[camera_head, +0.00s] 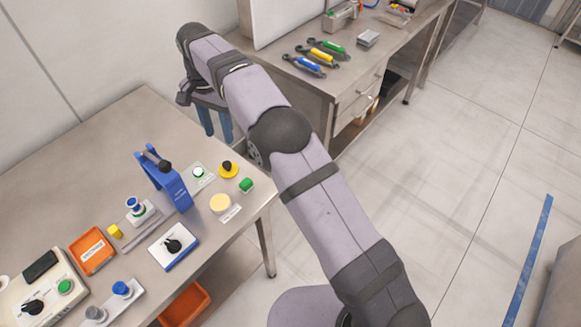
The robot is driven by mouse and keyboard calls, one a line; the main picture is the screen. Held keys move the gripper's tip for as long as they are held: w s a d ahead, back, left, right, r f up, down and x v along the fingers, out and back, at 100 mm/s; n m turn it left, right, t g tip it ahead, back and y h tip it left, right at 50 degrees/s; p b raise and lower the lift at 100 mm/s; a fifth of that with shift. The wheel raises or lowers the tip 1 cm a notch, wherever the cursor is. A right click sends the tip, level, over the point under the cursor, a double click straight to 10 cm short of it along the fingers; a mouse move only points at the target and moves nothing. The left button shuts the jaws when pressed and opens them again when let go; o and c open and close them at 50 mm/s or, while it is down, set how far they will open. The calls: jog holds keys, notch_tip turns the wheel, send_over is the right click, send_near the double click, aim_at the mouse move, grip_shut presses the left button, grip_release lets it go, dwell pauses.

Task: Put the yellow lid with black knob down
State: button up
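The yellow lid with black knob (228,171) sits upright on the steel table, near its right edge. Its black knob points up. My gripper (217,136) hangs above and behind the lid in the picture, apart from it. Its two blue fingers point down with a gap between them, and nothing shows in the gap. The fingertips appear close to the table's far right edge; their height above it is hard to tell.
Orange tray (93,251) and switch boxes stand left. A second bench (300,85) with tools stands behind my arm.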

jog(key=s+d+n, duration=0.2)
jog(key=s+d, duration=0.2)
jog(key=d, duration=0.5)
jog(key=s+d+n, duration=0.1)
jog(key=s+d, duration=0.3)
jog(key=d, duration=0.6)
jog(key=s+d+f+n, duration=0.1)
jog(key=s+d+f, duration=0.1)
jog(key=s+d, duration=0.3)
jog(key=s+d+f+n, duration=0.2)
jog(key=s+d, duration=0.3)
jog(key=s, duration=0.9)
jog(key=shift+s+f, duration=0.15)
jog(key=shift+f, duration=0.5)
